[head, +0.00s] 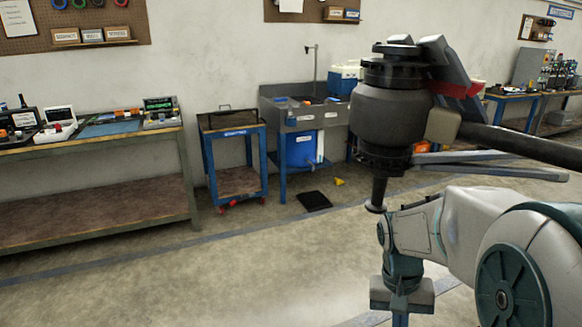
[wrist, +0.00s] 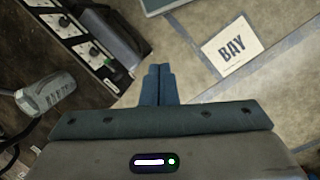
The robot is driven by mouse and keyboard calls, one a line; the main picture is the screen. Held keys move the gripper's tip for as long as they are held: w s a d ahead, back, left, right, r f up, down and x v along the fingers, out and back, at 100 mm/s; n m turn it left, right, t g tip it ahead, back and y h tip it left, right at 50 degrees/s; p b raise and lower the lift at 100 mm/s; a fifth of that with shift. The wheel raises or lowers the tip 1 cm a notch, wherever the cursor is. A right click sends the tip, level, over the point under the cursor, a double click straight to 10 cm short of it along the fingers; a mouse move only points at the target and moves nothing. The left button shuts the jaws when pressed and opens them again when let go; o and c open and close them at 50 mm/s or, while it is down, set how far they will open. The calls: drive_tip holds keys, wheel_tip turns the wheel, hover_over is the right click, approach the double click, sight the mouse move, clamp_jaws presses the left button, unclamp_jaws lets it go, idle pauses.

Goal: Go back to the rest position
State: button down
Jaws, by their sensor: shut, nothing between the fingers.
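My gripper (wrist: 158,84) shows in the wrist view with its two blue-grey fingers pressed together and nothing between them. It points down over the floor, beside a dark surface on the left. In the head view my arm comes in from the right edge and bends down near the lower middle. The fingertips are out of sight there, below the picture. A large grey and black drone part (head: 392,115), with a motor-like body and a dark boom, stands above and behind my arm in the head view. I cannot tell from the picture whether my arm touches it.
A workbench (head: 90,150) with instruments stands at the left. A blue cart (head: 235,165) and a grey sink (head: 300,118) are against the wall. A black mat (head: 314,201) lies on open floor. A "BAY" sign (wrist: 231,51) is on the floor in the wrist view.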

drive_tip(key=s+a+r+n+t+y+p, duration=0.1)
drive_tip(key=s+a+r+n+t+p, duration=0.2)
drive_tip(key=r, duration=0.8)
drive_tip(key=s+a+t+p, duration=0.2)
drive_tip(key=s+a+p, duration=0.1)
drive_tip(key=shift+r, duration=0.4)
drive_tip(key=shift+d, duration=0.15)
